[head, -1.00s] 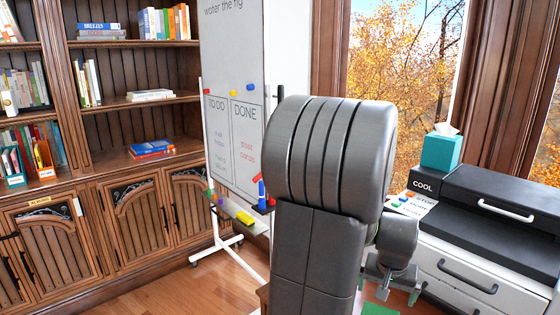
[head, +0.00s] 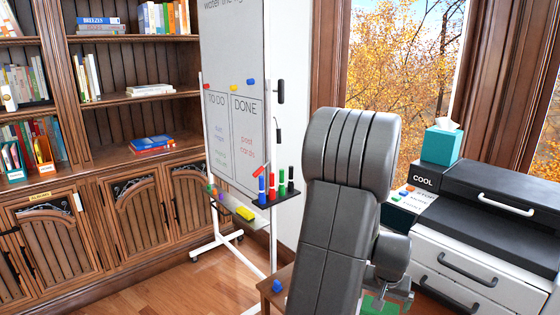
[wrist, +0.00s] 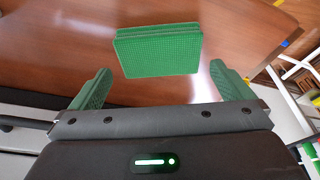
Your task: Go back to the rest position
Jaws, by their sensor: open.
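My gripper (wrist: 160,69) is open and empty, its two green fingers spread wide in the wrist view. A green block with a dotted surface (wrist: 158,48) shows beyond and between the fingertips, above or on the brown wooden table (wrist: 60,45). I see a gap between each finger and the block. In the head view my gripper (head: 392,292) is low at the right of my arm, partly hidden by it. A patch of green (head: 374,305) shows below it.
A whiteboard (head: 232,130) on a white wheeled stand has a tray of markers (head: 270,198). A blue object (head: 277,286) sits on the table corner. A drawer cabinet (head: 480,255) stands at right with a teal tissue box (head: 440,146). Bookshelves (head: 120,130) fill the left.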

